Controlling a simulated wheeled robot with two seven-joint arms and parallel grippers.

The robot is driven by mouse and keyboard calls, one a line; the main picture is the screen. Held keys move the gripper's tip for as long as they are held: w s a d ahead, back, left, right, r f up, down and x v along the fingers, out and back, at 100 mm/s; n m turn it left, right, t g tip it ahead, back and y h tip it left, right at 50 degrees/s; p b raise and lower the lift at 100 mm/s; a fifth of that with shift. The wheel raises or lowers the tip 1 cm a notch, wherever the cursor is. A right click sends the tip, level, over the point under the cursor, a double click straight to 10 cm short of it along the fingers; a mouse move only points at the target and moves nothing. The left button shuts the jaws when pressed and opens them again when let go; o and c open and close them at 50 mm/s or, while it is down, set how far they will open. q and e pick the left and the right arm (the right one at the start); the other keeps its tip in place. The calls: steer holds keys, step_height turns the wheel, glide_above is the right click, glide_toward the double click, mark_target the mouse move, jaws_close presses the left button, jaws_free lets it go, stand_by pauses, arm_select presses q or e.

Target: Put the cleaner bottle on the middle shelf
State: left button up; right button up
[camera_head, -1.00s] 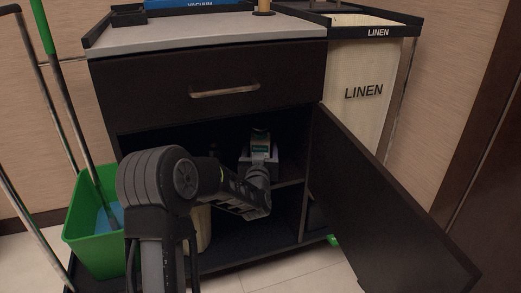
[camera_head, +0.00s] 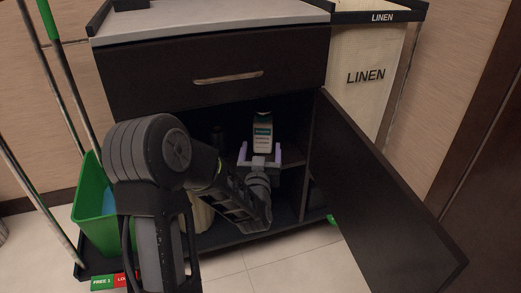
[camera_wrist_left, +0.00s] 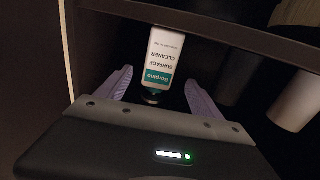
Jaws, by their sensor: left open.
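The cleaner bottle (camera_head: 263,136), white with a green label band, stands upright on the middle shelf (camera_head: 292,157) inside the open cabinet. In the left wrist view the bottle (camera_wrist_left: 163,58) appears upside down, with its label reading "SURFACE CLEANER". My left gripper (camera_head: 260,152) is open in front of the bottle, one pale finger to each side. In the left wrist view the fingers show a gap on both sides of the bottle. The shelf under the bottle is partly hidden by my gripper. My right gripper is not in view.
The cabinet door (camera_head: 377,190) is swung open to the right. A drawer (camera_head: 215,75) is closed above the opening. A green bucket (camera_head: 93,205) stands at the left and a linen bag (camera_head: 365,95) at the right. Other dark and pale items sit inside the cabinet, partly hidden.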

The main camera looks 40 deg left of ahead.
arm_select(q)
steer(key=shift+v, duration=1.15)
